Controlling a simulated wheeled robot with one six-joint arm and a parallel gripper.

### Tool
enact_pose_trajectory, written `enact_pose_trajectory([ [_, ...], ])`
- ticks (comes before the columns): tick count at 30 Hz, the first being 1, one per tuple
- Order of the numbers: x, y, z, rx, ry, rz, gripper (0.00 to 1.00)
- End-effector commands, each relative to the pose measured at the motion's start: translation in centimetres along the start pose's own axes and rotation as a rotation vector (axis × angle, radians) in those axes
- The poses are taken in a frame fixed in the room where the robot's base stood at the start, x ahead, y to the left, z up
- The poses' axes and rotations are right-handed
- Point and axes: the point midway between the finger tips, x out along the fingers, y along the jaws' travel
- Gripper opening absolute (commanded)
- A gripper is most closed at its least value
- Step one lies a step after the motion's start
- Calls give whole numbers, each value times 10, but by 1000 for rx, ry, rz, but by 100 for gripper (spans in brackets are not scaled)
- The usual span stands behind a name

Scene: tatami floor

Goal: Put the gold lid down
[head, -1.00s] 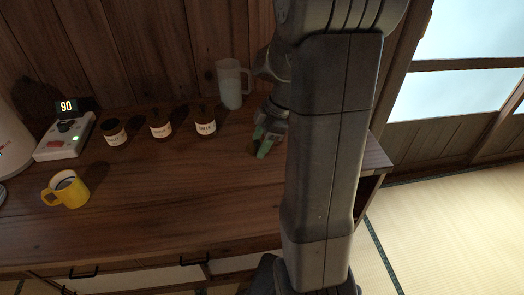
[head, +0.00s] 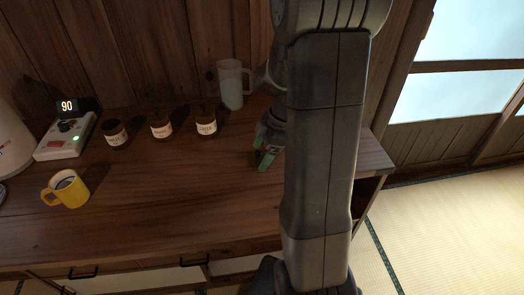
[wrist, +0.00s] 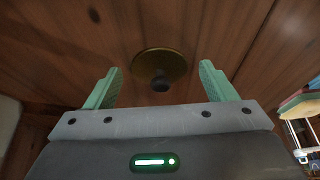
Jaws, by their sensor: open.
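The gold lid (wrist: 150,63) is a round brassy disc with a dark knob, seen in the wrist view against the brown wooden tabletop. It appears to lie on the wood, knob towards the camera. My gripper (wrist: 161,70) is open, with one green finger on each side of the lid's knob and a clear gap to both. In the head view my gripper (head: 264,158) is low over the right part of the counter, partly behind my arm. The lid cannot be made out in the head view.
On the wooden counter (head: 170,210) stand several labelled dark jars (head: 161,126), a translucent pitcher (head: 231,84), a yellow mug (head: 66,189) and a white device (head: 66,138) reading 90. Bare wood lies in front of the jars. The counter's right edge is near my gripper.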

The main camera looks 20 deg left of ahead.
Motion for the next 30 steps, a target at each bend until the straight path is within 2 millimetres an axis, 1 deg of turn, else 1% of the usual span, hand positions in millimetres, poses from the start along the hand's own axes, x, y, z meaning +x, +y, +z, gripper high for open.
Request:
enact_pose_trajectory([
  [5, -4, 0, -2, 0, 0, 0, 78],
  [7, -13, 1, -2, -1, 1, 4, 78],
  [11, -40, 1, -1, 0, 0, 6, 78],
  [15, -72, 1, -1, 1, 0, 6, 78],
  [18, -91, 1, -1, 0, 0, 6, 78],
  [21, -107, 1, -1, 0, 0, 4, 78],
  [25, -119, 0, -1, 0, 0, 2, 78],
  [30, -123, 0, -1, 0, 0, 1, 78],
])
